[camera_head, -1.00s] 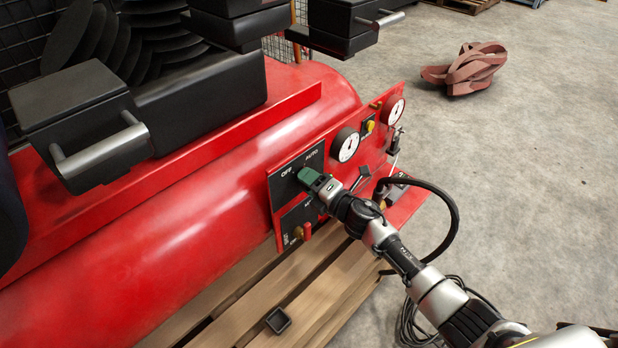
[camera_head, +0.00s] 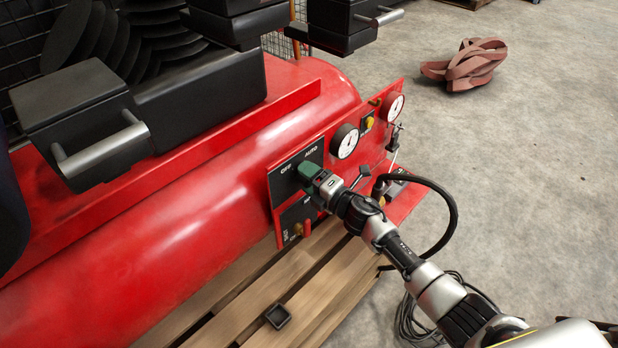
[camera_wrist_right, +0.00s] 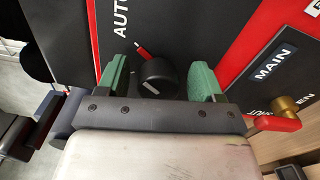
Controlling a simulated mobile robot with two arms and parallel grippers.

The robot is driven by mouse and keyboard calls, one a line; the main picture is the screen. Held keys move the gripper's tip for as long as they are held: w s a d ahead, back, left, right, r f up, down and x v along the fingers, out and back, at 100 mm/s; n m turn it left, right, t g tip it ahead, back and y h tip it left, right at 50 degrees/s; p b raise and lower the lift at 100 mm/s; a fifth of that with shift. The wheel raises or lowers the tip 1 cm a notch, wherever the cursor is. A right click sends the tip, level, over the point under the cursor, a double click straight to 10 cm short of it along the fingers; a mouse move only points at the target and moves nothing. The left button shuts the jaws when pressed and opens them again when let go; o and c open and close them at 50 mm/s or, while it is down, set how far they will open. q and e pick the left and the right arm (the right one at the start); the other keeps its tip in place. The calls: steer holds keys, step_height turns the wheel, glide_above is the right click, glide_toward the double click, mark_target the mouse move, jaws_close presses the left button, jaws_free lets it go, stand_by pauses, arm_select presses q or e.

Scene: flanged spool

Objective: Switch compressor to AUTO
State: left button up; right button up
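The red compressor (camera_head: 190,190) carries a black switch plate (camera_head: 285,181) with OFF on the left and AUTO on the right. My right gripper (camera_head: 311,170) is at this plate, its green fingertips just below AUTO and hiding the knob in the head view. In the right wrist view the black knob (camera_wrist_right: 160,77), with a pale mark, stands between the two open green fingers of the gripper (camera_wrist_right: 159,80). Gaps show on both sides of the knob. A small red pointer (camera_wrist_right: 142,51) shows beside it, near AUTO. My left gripper is not in view.
A red-handled MAIN valve (camera_wrist_right: 275,122) is close beside the right finger. Gauges (camera_head: 345,141) and a black hose (camera_head: 449,205) are to the right. A wooden pallet (camera_head: 300,275) lies below.

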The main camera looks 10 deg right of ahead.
steer(key=shift+s, duration=0.1)
steer(key=shift+s+d, duration=0.25)
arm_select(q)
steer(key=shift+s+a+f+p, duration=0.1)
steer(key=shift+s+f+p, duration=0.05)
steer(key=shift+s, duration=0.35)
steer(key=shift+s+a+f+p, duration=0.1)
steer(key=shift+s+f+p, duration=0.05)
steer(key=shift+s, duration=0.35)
arm_select(e)
steer(key=v, duration=1)
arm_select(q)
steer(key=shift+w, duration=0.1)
